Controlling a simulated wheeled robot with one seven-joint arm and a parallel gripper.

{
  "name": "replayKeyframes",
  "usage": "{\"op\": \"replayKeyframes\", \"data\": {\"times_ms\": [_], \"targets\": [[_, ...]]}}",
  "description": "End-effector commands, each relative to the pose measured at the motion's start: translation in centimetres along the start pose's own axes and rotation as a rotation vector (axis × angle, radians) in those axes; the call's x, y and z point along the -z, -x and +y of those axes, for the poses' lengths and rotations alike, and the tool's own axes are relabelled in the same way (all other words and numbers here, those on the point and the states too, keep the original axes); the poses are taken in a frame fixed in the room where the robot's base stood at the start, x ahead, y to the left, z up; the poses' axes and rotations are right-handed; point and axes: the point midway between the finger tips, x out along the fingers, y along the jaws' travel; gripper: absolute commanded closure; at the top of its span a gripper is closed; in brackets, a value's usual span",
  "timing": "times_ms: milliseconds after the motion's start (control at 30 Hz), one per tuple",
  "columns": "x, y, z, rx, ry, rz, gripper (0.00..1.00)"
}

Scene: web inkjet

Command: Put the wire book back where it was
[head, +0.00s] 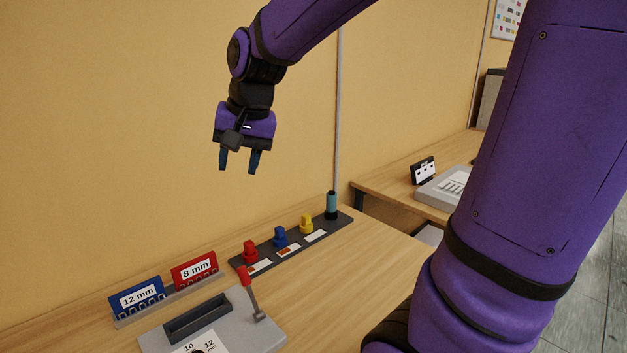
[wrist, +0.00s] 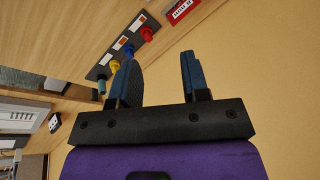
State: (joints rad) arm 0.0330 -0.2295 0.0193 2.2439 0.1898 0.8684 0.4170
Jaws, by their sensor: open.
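I see nothing that I can clearly identify as the wire book. My gripper (head: 239,164) is open and empty, pointing down high above the back of the table near the yellow wall. Its two blue fingers also show apart in the wrist view (wrist: 160,68), with nothing between them. A blue holder marked 12 mm (head: 138,298) and a red holder marked 8 mm (head: 194,271) stand upright side by side at the table's back left. The red holder also shows partly in the wrist view (wrist: 181,10).
A grey device (head: 225,331) with a red-handled lever (head: 246,280) stands at front left. A dark rack (head: 290,246) holds red, blue and yellow pieces and a teal cylinder (head: 331,204). A second table (head: 404,196) is at right. The wooden table (head: 350,290) is clear at right.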

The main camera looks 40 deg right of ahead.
Motion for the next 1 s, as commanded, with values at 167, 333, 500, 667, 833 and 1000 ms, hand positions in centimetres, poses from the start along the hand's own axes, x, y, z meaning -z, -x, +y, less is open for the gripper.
{"op": "replayKeyframes", "data": {"times_ms": [167,333,500,667,833,1000], "targets": [[-4.5,3.2,2.8,-0.01,0.182,0.077,0.58],[-8.6,5.1,5.8,-0.032,0.351,0.144,0.58],[-11.6,5.8,8.2,-0.058,0.483,0.197,0.58],[-13.1,6.0,9.3,-0.074,0.549,0.22,0.58],[-13.4,5.9,9.6,-0.078,0.565,0.224,0.58],[-13.3,5.9,9.6,-0.078,0.563,0.224,0.58]]}}
